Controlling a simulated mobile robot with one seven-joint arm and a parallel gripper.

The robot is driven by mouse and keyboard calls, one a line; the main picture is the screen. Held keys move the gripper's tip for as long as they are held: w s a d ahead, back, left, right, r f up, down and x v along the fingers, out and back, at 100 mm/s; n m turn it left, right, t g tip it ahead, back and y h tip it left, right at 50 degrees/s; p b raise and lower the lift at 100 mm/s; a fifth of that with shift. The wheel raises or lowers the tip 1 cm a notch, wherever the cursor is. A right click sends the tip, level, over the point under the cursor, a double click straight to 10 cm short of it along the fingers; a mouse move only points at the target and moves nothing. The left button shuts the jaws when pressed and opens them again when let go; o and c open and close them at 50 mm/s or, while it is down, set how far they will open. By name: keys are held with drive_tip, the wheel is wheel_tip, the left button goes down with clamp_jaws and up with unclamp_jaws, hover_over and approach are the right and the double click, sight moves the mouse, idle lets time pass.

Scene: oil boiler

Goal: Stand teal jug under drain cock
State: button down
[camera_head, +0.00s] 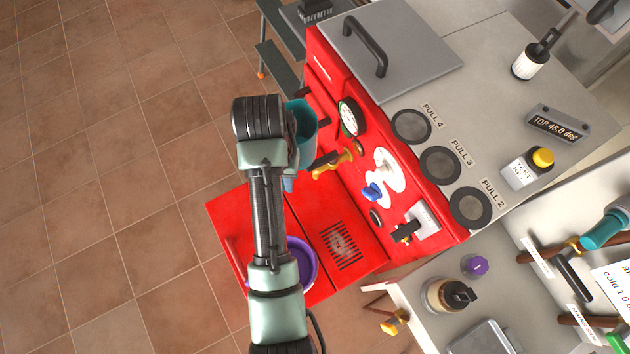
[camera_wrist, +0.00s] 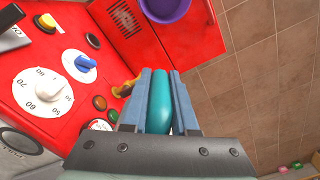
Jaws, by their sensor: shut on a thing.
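The teal jug (camera_head: 305,122) is beside the red boiler front in the head view, partly hidden behind my arm. In the wrist view, a teal part of the jug (camera_wrist: 159,105) is between the two blue-grey fingers of my gripper (camera_wrist: 160,80), which is shut on it. The jug's base and its tilt cannot be made out. A brass cock (camera_head: 335,162), which looks like the drain cock, sticks out of the boiler front just right of the jug and slightly lower in the picture. In the wrist view the cock (camera_wrist: 126,88) shows left of the fingers, partly hidden.
A purple bowl-like container (camera_head: 306,264) rests on the red platform (camera_head: 350,262), partly under my arm. The boiler front carries a gauge (camera_head: 350,117), a blue knob (camera_head: 372,192) and a switch (camera_head: 406,232). Open tiled floor (camera_head: 120,180) lies to the left.

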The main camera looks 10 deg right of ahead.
drive_tip(key=a+f+m+b, duration=0.3)
drive_tip(key=a+f+b, duration=0.2)
drive_tip(key=f+b, duration=0.8)
drive_tip(key=w+a+f+m+b, duration=0.1)
drive_tip(key=a+f+m+b, duration=0.2)
drive_tip(key=f+b, duration=1)
drive_tip(key=w+a+f+m+b, duration=0.1)
drive_tip(key=a+f+m+b, duration=0.1)
drive_tip(key=a+f+b, duration=0.7)
wheel_tip(320, 180, down, 4)
drive_tip(key=shift+r+m+b, duration=0.1)
drive_tip(key=shift+m+b, duration=0.3)
drive_tip(key=shift+b, duration=1.9)
drive_tip(key=shift+d+f, duration=0.1)
drive_tip(key=shift+f, duration=0.1)
drive_tip(key=shift+w+d+b, duration=0.1)
drive_tip(key=shift+d+b, duration=0.2)
drive_tip(key=w+d+b, duration=0.2)
drive_tip(key=d, duration=0.3)
drive_tip(key=w+d+b, duration=0.2)
drive_tip(key=d, duration=0.3)
drive_tip(key=w+d+b, duration=0.2)
drive_tip(key=d, duration=0.4)
drive_tip(key=shift+w, duration=0.3)
wheel_tip(320, 180, down, 4)
drive_tip(key=b, duration=0.2)
drive_tip(key=shift+r+b, duration=0.2)
drive_tip(key=shift+b, duration=0.2)
drive_tip(key=shift+r, duration=0.1)
